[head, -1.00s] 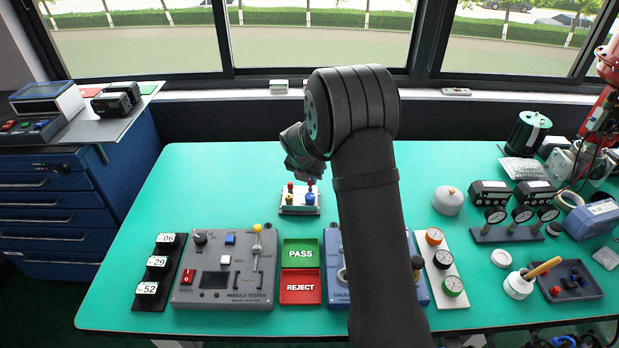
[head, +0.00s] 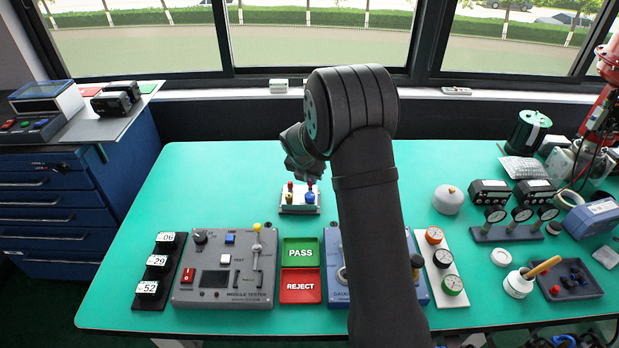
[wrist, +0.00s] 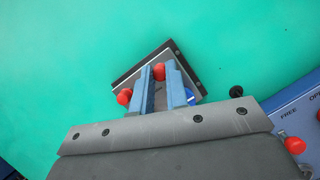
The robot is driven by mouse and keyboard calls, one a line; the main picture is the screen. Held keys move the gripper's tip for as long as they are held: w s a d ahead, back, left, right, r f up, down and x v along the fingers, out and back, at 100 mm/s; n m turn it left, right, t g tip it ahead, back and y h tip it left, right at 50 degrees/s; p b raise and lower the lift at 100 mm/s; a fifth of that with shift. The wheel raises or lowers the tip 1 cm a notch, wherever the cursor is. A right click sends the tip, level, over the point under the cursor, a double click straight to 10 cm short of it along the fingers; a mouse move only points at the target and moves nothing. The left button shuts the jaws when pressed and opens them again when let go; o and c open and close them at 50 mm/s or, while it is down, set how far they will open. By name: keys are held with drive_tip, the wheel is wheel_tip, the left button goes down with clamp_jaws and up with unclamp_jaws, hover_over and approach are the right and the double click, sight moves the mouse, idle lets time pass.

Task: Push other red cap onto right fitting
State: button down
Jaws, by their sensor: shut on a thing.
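My gripper (wrist: 160,78) is shut on the other red cap (wrist: 159,72), at the right side of the positioner. The fingers hide the right fitting, so I cannot tell whether the cap is seated.
Green PASS (head: 300,252) and red REJECT (head: 300,287) pads lie in front of the positioner. A grey module tester (head: 222,270) is to their left, a blue gauge unit (head: 335,285) partly behind my arm to their right. The bench around the positioner is clear.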

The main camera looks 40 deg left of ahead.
drive_tip(key=shift+f, duration=0.55)
idle(0.4)
drive_tip(key=c, duration=1.3)
unclamp_jaws()
drive_tip(key=shift+c, duration=0.2)
drive_tip(key=v, duration=1.7)
drive_tip(key=shift+r, duration=0.15)
drive_tip(key=x, duration=1.7)
drive_tip(key=shift+f, duration=0.2)
drive_tip(key=shift+r, duration=0.1)
